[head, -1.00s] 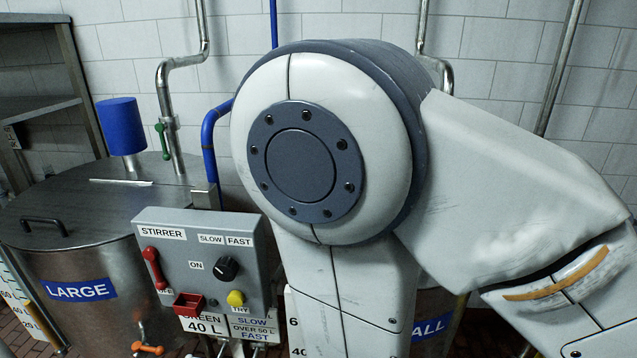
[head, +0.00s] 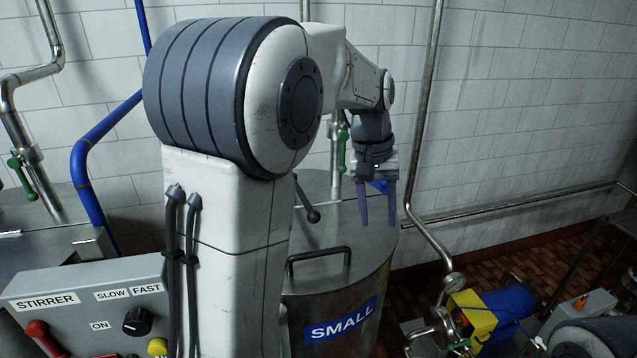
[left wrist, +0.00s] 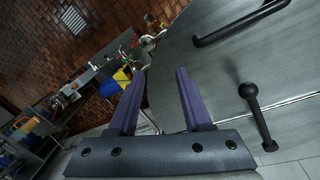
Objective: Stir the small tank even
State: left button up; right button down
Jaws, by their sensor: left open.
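The small tank (head: 376,283) is a metal drum with a blue SMALL label (head: 342,320) and a lid handle (head: 320,254). A lever with a round dark knob (head: 313,215) sticks up from its lid, partly behind my left arm. The lever (left wrist: 257,112) and lid handle (left wrist: 240,23) also show in the left wrist view. My left gripper (head: 378,221) is open and empty, pointing down near the tank's far right rim. In the left wrist view its fingers (left wrist: 157,72) are apart, left of the lever. My right gripper is not in view.
The grey STIRRER panel (head: 70,285) stands at lower left, with a black dial (head: 138,320), a red switch (head: 45,337) and a yellow button (head: 157,347). A pipe with a gauge (head: 454,282) runs right of the tank. A blue and yellow machine (head: 500,310) sits at lower right.

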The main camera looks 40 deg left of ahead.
pick_arm(q)
jog(key=w+a+r+n+p, duration=0.1)
jog(key=a+r+n, duration=0.1)
jog(key=a, duration=0.4)
jog(key=w+a+r+n, duration=0.2)
jog(key=a, duration=0.5)
jog(key=n, duration=0.2)
send_near(305, 200)
jog(key=shift+t, duration=0.4)
jog(key=x, duration=0.2)
jog(key=p+x, duration=0.1)
jog(key=x, duration=0.2)
jog(key=p+x, duration=0.1)
jog(key=x, duration=0.2)
jog(key=shift+s+d+f, duration=0.1)
jog(key=shift+s+f, duration=0.05)
jog(key=shift+s, duration=0.2)
grip_shut()
